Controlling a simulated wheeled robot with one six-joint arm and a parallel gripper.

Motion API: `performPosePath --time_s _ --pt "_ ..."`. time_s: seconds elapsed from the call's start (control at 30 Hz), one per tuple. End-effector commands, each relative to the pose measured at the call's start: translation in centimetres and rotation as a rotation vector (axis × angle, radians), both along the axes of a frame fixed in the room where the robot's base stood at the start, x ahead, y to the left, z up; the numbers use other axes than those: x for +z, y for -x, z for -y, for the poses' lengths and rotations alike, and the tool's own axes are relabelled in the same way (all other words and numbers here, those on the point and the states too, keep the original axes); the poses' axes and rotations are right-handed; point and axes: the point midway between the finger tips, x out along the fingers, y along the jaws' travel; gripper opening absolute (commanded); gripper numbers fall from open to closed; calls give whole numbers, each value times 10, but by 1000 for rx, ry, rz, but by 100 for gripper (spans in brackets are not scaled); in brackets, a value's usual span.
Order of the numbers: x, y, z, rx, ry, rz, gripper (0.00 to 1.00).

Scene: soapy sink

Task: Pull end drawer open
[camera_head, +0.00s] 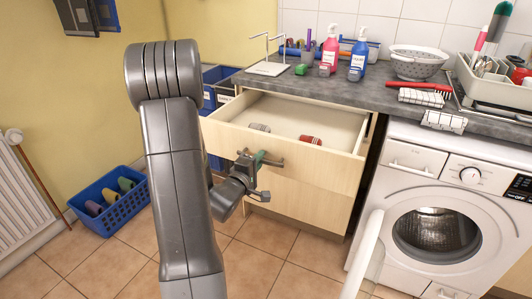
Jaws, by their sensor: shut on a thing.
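The end drawer (335,161) is the pale wooden top drawer under the dark worktop, left of the washing machine. It stands pulled out, and its inside shows from above. A grey striped item and a red striped item (311,140) lie in it. The drawer's dark bar handle (276,163) is on its front. My gripper (257,159) is at the left part of this handle and shut on it. The gripper partly covers the handle, so the exact contact of the fingers is hard to see.
A washing machine (402,155) stands right of the drawer, with a white curved panel jutting out in front of it. A blue basket (112,222) sits on the floor at left, near a radiator (22,200). Bottles and a colander (418,68) stand on the worktop. Tiled floor before the drawer is clear.

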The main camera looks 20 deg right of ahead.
Motion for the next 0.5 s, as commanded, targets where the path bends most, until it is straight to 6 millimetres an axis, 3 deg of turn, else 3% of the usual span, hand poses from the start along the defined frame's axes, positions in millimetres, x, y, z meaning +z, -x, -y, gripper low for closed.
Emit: performPosePath --time_s 0.2,0.5 --pt "-1 24 -30 3 -1 -2 0" --pt "-1 38 -46 1 -1 -1 0"
